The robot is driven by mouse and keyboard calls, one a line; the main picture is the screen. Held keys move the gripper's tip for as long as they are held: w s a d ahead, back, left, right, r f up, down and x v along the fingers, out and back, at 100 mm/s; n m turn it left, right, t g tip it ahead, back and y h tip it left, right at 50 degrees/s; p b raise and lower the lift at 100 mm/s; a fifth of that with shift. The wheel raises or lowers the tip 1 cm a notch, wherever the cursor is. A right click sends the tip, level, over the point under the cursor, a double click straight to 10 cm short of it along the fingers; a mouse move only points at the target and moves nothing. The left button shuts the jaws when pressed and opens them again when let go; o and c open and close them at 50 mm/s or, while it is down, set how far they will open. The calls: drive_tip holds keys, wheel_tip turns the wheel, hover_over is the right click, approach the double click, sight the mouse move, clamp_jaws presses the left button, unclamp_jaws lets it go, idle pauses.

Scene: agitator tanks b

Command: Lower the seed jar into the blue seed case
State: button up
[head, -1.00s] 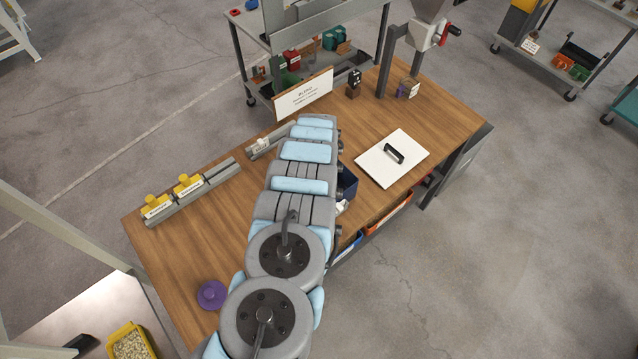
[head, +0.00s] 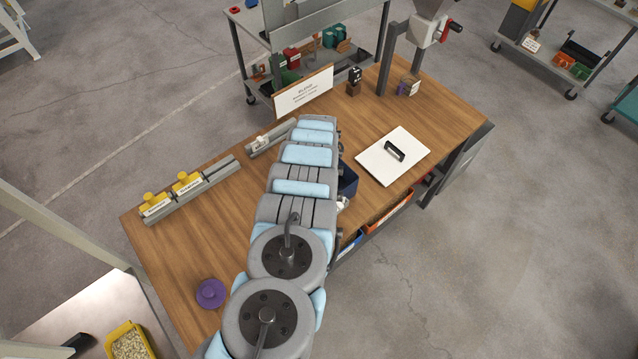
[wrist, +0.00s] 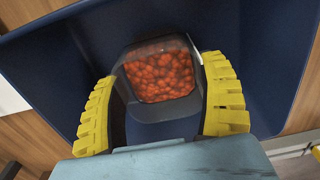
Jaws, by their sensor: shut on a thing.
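The seed jar (wrist: 160,72) shows in the wrist view as a dark, rounded-square container of orange-red seeds. My gripper (wrist: 158,95) has its yellow-padded fingers on either side of the jar, shut on it. The blue seed case (wrist: 268,40) lies around and beneath the jar in that view, its dark blue walls on both sides. I cannot tell whether the jar touches the case floor. In the head view the blue seed case (head: 348,181) shows only in part, beside my arm, which hides my gripper and the jar.
A sign (head: 303,91) stands at the back. A grey rail with yellow pieces (head: 187,184) is at left, and a purple lid (head: 211,293) lies near the front left.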

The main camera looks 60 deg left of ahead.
drive_tip(key=o, duration=1.2)
drive_tip(key=shift+r, duration=0.1)
wheel_tip(320, 180, up, 12)
idle(0.4)
drive_tip(key=shift+w, duration=0.1)
